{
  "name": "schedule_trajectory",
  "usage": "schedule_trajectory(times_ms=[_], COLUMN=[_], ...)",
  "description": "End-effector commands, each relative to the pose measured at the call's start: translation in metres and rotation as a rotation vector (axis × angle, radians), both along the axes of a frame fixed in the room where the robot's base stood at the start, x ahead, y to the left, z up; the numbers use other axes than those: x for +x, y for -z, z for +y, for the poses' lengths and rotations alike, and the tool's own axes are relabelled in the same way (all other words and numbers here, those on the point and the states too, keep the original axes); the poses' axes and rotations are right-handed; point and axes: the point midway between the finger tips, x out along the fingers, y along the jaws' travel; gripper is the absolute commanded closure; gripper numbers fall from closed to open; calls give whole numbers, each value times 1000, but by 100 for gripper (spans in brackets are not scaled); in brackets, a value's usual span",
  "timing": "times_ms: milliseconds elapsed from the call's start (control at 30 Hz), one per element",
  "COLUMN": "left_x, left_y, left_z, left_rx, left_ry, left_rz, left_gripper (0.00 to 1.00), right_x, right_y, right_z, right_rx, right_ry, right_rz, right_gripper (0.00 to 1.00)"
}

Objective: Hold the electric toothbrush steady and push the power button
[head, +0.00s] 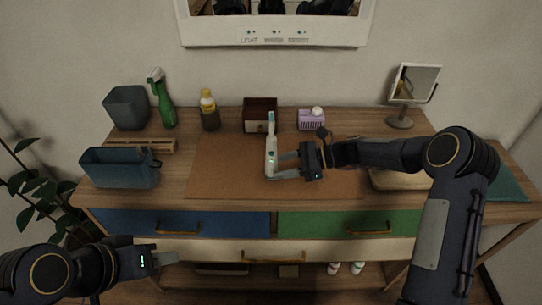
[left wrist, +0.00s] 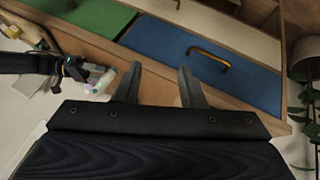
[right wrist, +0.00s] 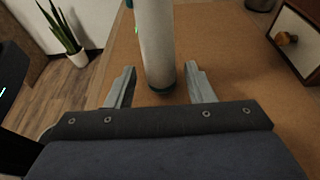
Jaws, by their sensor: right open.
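The white electric toothbrush (head: 271,154) stands upright on the brown mat (head: 225,165) in the middle of the table. A small green mark shows on its front. My right gripper (head: 283,166) is open at the toothbrush's lower body. In the right wrist view the toothbrush handle (right wrist: 155,45) rises beyond and between the open fingers (right wrist: 160,88); contact cannot be told. My left gripper (head: 168,258) is low at the left, in front of the drawers and away from the toothbrush. In the left wrist view its fingers (left wrist: 158,85) are spread and hold nothing.
Behind the mat stand a brown box (head: 260,115), a purple box (head: 311,120) and a yellow-capped bottle (head: 208,110). A green spray bottle (head: 162,100), grey bin (head: 126,108) and blue basket (head: 120,168) stand left. A mirror (head: 414,85) stands right. The mat's left part is clear.

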Motion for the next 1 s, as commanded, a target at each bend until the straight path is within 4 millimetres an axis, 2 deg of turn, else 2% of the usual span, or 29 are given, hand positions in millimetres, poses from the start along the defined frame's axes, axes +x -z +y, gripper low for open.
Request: schedule_trajectory(times_ms=[233,600,800,867,1000], left_x=[0,0,0,0,0], left_y=[5,5,5,5,5], left_z=[0,0,0,0,0], left_rx=[0,0,0,0,0], left_ry=[0,0,0,0,0], left_rz=[0,0,0,0,0], left_gripper=[64,64,64,64,82], right_x=[0,0,0,0,0], right_y=[6,7,7,7,7], right_z=[20,23,22,22,22], right_rx=[0,0,0,0,0], right_ry=[0,1,1,1,1], right_rz=[0,0,0,0,0], right_gripper=[52,52,78,80,80])
